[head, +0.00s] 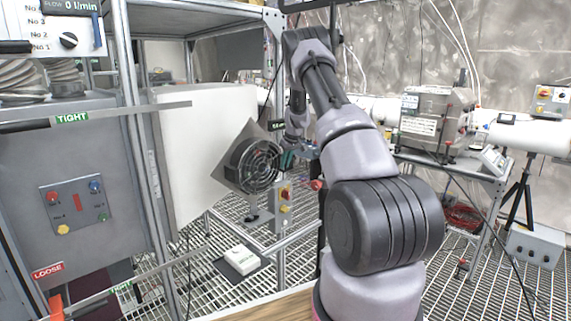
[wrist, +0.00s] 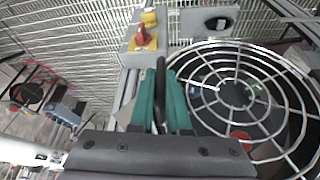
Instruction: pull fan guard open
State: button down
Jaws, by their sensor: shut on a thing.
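The fan guard (head: 262,168) is a round wire grille on the front of a dark fan, which sits in a tilted square grey plate (head: 233,178). In the wrist view the guard's rings (wrist: 236,88) fill the right side, with the fan behind them. My gripper (head: 288,159) is at the guard's right edge in the head view. In the wrist view its teal fingers (wrist: 162,88) are closed on a dark upright bar at the guard's left edge, which seems to be its handle. The grip itself is partly hidden. I cannot tell how far the guard stands from the fan.
A white panel (head: 203,140) and steel frame stand left of the fan. A bench with a metal machine (head: 433,118) is at right.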

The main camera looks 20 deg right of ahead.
jog(key=shift+s, duration=0.1)
dwell(0.4)
jog(key=s+a+m+h, duration=0.25)
jog(key=s+m, duration=0.55)
jog(key=s, duration=0.7)
jog(key=s+a+m+g+h, duration=0.2)
jog(key=s+a+m, duration=0.5)
jog(key=s+a, duration=0.4)
jog(key=shift+s+a+g, duration=0.15)
jog(key=shift+a+g, duration=0.15)
jog(key=shift+a, duration=1)
jog(key=c, duration=0.9)
grip_release()
jog(key=shift+r, duration=0.15)
